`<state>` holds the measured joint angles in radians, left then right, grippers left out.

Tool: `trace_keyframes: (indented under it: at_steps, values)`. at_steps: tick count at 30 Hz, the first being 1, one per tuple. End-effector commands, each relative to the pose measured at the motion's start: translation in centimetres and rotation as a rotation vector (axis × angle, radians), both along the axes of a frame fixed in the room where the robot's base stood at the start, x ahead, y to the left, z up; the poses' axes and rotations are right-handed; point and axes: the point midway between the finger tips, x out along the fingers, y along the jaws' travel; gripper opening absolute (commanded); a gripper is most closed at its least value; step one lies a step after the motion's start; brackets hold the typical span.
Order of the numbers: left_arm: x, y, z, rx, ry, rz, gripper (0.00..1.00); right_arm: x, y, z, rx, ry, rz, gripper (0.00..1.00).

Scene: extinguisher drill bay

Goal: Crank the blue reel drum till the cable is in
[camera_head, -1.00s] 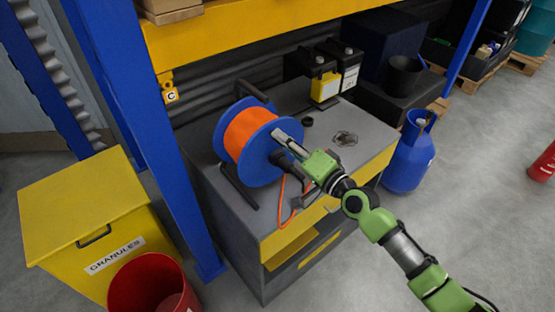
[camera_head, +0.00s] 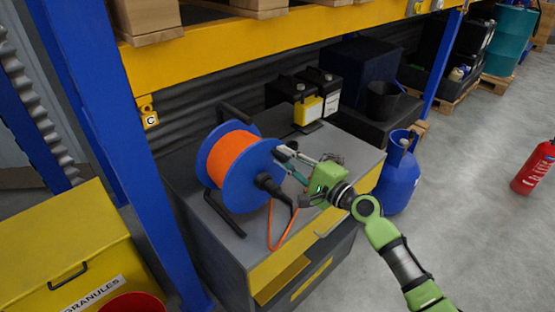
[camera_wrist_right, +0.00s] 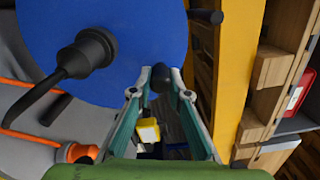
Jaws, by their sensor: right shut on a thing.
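The reel has a blue drum (camera_head: 246,185) wound with orange cable (camera_head: 229,157), and stands on a dark frame on the grey bench top. A loose length of orange cable (camera_head: 272,232) hangs below the drum. My right gripper (camera_head: 281,154) is at the upper right of the drum's near face. In the right wrist view its fingers are shut on a dark crank knob (camera_wrist_right: 160,79) in front of the blue flange (camera_wrist_right: 110,22). A black hub (camera_wrist_right: 90,53) with a bent rod sits to the left of the fingers. My left gripper is not in view.
A blue upright (camera_head: 120,150) and yellow beam (camera_head: 270,40) frame the bench. Black-and-yellow batteries (camera_head: 307,100) and a dark bucket (camera_head: 382,101) stand behind. A blue cylinder (camera_head: 398,175) is at the right, a yellow granules bin (camera_head: 60,250) at the left.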

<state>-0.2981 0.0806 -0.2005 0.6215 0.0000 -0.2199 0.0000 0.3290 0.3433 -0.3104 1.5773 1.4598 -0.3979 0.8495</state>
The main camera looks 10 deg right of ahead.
Motion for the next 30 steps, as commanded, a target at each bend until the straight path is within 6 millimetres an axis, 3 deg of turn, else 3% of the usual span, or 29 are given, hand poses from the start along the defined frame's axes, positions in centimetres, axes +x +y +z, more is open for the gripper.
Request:
trace_keyframes:
  at_steps: [17,18,20,30]
  values:
    - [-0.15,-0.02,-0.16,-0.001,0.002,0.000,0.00,0.43,-0.49,0.47,0.034,0.009,-0.010,0.00]
    - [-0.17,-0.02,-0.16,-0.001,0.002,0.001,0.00,0.43,-0.50,0.47,0.034,0.009,-0.010,0.22]
    - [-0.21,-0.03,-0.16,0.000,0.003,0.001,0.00,0.44,-0.52,0.45,0.033,0.010,-0.010,0.33]
    - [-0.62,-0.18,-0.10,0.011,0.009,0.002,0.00,0.16,-0.47,-0.02,0.029,0.017,-0.005,0.33]
